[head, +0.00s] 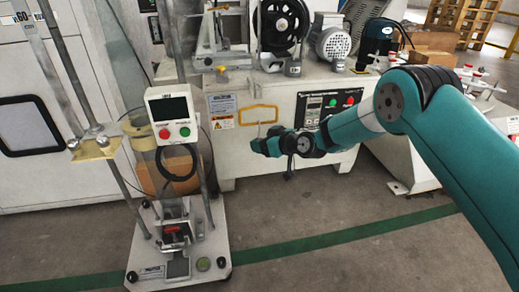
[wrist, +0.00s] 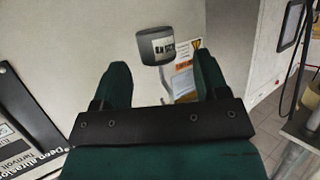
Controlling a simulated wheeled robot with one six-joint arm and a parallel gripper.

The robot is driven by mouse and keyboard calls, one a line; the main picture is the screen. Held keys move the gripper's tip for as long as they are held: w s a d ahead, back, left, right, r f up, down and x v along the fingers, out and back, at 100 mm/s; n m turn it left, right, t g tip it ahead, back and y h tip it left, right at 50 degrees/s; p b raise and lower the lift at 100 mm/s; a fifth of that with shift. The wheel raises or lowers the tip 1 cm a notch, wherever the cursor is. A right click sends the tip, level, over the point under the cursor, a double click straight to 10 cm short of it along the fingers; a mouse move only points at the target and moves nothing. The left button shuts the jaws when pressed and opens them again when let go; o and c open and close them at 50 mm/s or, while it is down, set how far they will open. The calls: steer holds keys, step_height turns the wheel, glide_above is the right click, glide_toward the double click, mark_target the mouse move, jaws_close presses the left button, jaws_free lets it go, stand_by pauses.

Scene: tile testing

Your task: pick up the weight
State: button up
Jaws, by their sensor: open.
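The weight (wrist: 156,46) is a dark grey cylinder with a pale label, in the upper middle of the wrist view. My gripper (wrist: 161,70) is open and empty, with its dark green fingers spread wide. The weight shows beyond the fingertips, in the gap between them and nearer the left finger, and does not appear to be held. In the head view my gripper (head: 262,147) hangs in front of the white machine, below its top. A small grey cylinder (head: 293,68) on that machine's top edge may be the weight; I cannot tell for sure.
The white machine (head: 240,155) carries a motor (head: 330,43), a yellow handle (head: 258,115) and a control panel (head: 330,103). A tall test stand (head: 180,275) with a screen box (head: 172,114) is to the left.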

steer(key=x, duration=0.1)
steer(key=b+x, duration=0.1)
steer(key=shift+w+a+f, duration=0.1)
steer(key=shift+f, duration=0.3)
steer(key=shift+w+a+r, duration=0.1)
steer(key=shift+w+a, duration=0.1)
steer(key=shift+w, duration=0.05)
steer(key=shift+c, duration=0.4)
steer(key=c, duration=1.1)
steer(key=shift+r, duration=0.1)
jaws_close()
steer(key=shift+r, duration=0.1)
